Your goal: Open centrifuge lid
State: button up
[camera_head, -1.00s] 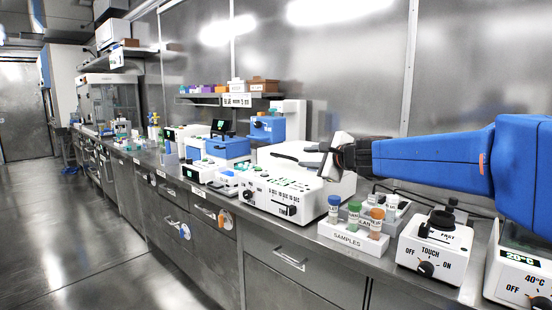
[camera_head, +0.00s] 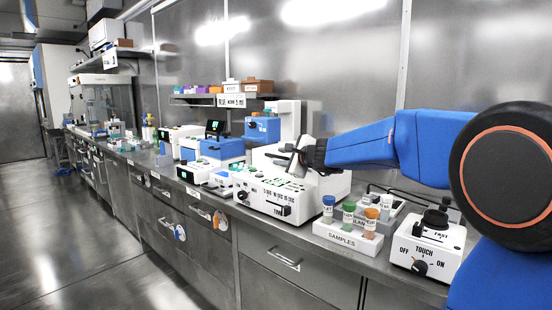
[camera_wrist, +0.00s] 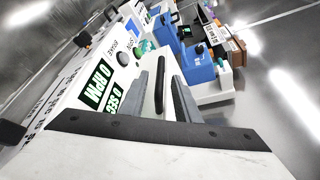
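The centrifuge (camera_head: 292,198) is a white box on the steel bench, with a black knob and slider on its front. In the wrist view its green display (camera_wrist: 97,87) reads 0 RPM and 0 SEC. A black bar (camera_wrist: 159,88), seemingly the lid handle, lies on its white top; the lid looks closed. My gripper (camera_head: 291,161) is over the centrifuge top in the head view. In the wrist view my gripper (camera_wrist: 161,98) is open, its two grey fingers apart with the black bar showing between them. I cannot tell whether they touch it.
A white samples rack (camera_head: 347,239) with colour-capped tubes stands right of the centrifuge. Beyond it is a white touch mixer (camera_head: 428,248). Blue and white instruments (camera_head: 222,150) stand left, below a shelf (camera_head: 222,99) of small boxes. The steel wall is close behind.

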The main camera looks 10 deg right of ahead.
jog(key=shift+x, duration=2.2)
jog(key=shift+c, duration=0.5)
grip_shut()
